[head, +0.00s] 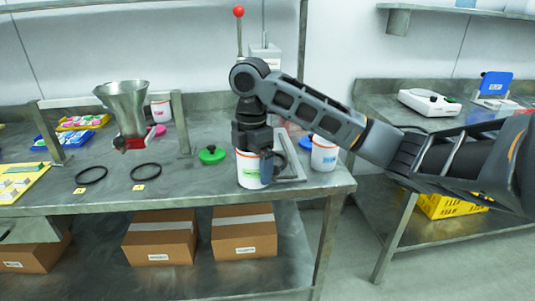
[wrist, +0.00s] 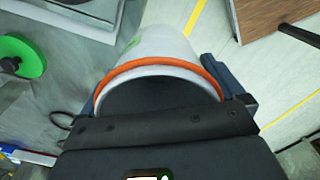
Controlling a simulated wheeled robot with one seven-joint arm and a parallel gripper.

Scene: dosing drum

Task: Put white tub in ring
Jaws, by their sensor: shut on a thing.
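My gripper (head: 258,148) is shut on a white tub (head: 248,172) with an orange rim, near the right front part of the steel table. In the wrist view the tub (wrist: 165,45) is upright between the fingers, its rim close to my palm. I cannot tell whether its base touches the table. Two black rings lie flat on the table to the left: one ring (head: 91,175) farther left, the other ring (head: 146,171) nearer the tub. Both are empty, each with a small yellow tag in front.
A metal funnel (head: 124,98) on a frame stands behind the rings. A green lid (head: 211,155) lies between the rings and my gripper. Another white tub (head: 324,155) stands to the right, and one (head: 160,110) at the back. The table's front edge (head: 180,201) is close.

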